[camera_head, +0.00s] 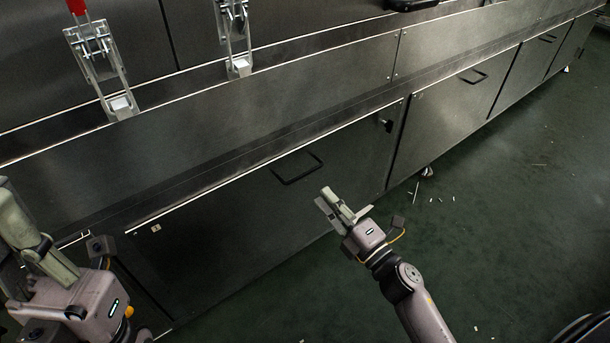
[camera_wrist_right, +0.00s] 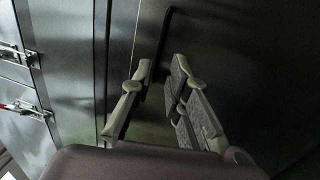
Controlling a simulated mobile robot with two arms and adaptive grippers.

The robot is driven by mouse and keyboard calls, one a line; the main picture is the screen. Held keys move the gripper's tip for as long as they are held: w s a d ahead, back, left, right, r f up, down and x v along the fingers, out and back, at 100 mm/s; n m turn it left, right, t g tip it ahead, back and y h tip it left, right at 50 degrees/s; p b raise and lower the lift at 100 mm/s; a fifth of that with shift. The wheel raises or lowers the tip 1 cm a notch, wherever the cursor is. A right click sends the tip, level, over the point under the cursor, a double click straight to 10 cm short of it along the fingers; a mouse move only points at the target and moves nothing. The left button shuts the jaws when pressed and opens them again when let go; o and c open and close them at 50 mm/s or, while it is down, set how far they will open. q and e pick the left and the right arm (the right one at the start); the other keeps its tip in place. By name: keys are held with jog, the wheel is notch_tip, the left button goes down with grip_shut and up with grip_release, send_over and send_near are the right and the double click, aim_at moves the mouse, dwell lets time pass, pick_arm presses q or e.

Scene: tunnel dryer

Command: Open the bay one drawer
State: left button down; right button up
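The nearest drawer front (camera_head: 225,225) is a wide dark metal panel low on the dryer, and it looks closed. Its black bar handle (camera_head: 297,179) is near the top middle. My right gripper (camera_head: 333,203) is to the right of and below the handle in the head view, apparently apart from it. In the right wrist view my right gripper (camera_wrist_right: 158,78) is open, and the dark handle (camera_wrist_right: 164,40) runs ahead of and between its fingers in the picture. My left gripper (camera_head: 35,240) is at the left edge, away from the handle; its opening is unclear.
A second panel with a handle (camera_head: 472,77) continues to the right. A small dark knob (camera_head: 387,125) sits at the near panel's upper right. Metal toggle clamps (camera_head: 102,68) are above. Green floor (camera_head: 500,220) is mostly clear, with small white bits and a caster (camera_head: 427,172).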

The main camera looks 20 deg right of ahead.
aim_at(306, 172)
jog(key=b+x, duration=0.1)
jog(key=x, duration=0.8)
jog(key=shift+c, duration=0.3)
grip_shut()
jog(key=shift+f, duration=0.1)
